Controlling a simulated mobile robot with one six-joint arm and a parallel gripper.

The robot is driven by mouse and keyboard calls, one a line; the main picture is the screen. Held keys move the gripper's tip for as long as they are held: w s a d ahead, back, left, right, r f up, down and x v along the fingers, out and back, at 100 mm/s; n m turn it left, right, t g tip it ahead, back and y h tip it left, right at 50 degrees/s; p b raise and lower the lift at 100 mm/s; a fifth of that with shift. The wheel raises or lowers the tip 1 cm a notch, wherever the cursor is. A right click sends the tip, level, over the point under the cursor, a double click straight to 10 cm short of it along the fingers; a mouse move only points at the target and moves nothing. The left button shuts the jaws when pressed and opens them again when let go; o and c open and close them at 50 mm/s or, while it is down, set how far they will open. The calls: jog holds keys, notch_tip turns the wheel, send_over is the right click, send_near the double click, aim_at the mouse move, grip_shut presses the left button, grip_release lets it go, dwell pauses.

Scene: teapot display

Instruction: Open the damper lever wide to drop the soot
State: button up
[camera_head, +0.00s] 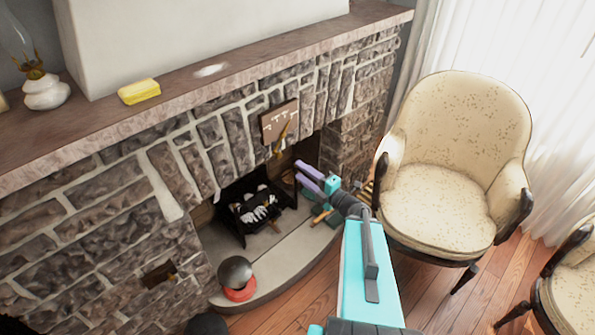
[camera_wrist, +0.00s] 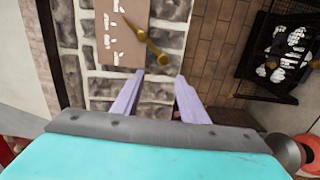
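The damper lever (camera_head: 283,137) is a small brass handle on a tan plate (camera_head: 272,120) with white markings, fixed to the stone above the fireplace opening. In the wrist view the lever (camera_wrist: 150,42) slants across the plate (camera_wrist: 117,58), with its knob end down and to the right, off the plate. My gripper (camera_head: 299,172) has lilac fingers and is in front of the fireplace opening. In the wrist view the fingers (camera_wrist: 160,76) are apart with nothing between them. Their tips are near the knob end, not visibly touching it. I see no falling soot.
A black grate (camera_head: 239,226) with pale logs stands in the firebox. A grey ball on a red base (camera_head: 239,293) sits at the hearth's front. A yellow sponge (camera_head: 139,91) and an oil lamp (camera_head: 46,93) are on the mantel (camera_head: 210,95). A cream armchair (camera_head: 440,200) stands close on the right.

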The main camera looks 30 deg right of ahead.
jog(key=shift+s, duration=0.35)
